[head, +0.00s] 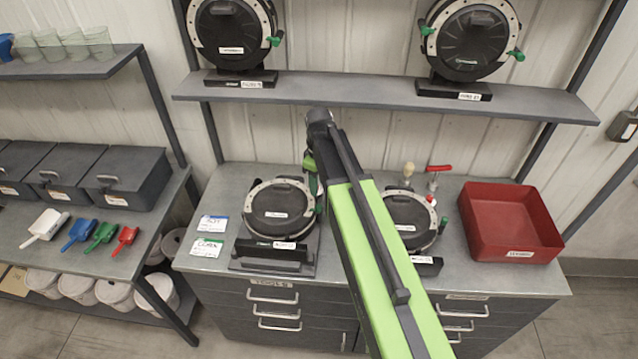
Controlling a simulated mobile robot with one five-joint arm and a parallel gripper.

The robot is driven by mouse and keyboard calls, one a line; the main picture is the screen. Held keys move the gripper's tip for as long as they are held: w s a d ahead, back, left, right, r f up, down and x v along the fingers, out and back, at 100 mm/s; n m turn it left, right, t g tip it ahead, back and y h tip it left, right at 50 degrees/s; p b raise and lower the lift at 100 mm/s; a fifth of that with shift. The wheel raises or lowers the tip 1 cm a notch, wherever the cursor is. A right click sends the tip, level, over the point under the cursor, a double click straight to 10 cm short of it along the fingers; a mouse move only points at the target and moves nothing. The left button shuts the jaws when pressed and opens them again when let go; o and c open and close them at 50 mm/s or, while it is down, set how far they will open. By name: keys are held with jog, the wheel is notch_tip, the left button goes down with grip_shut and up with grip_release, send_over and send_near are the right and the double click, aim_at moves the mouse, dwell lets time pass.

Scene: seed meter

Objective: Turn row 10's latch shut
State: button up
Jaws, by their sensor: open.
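Two round black seed meters with pale rims stand on the grey bench: a left one (279,208) in a dark stand and a right one (406,219), partly hidden behind my arm. Their row labels are too small to read, so I cannot tell which is row 10. A green latch piece shows at the left meter's right rim, close under my gripper (314,184). My gripper points down beside that rim, partly hidden by my green arm. It is open, with nothing seen in it. Whether it touches the latch cannot be told.
Two more meters (232,35) (471,40) with green latches stand on the shelf (390,98) above the bench. A red tray (510,222) sits at the bench's right. Two cards (208,247) lie left of the left meter. A red-handled tool (438,170) stands behind the right meter.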

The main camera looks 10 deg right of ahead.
notch_tip(320, 180, up, 7)
jog(key=p, duration=0.5)
jog(key=shift+r, duration=0.15)
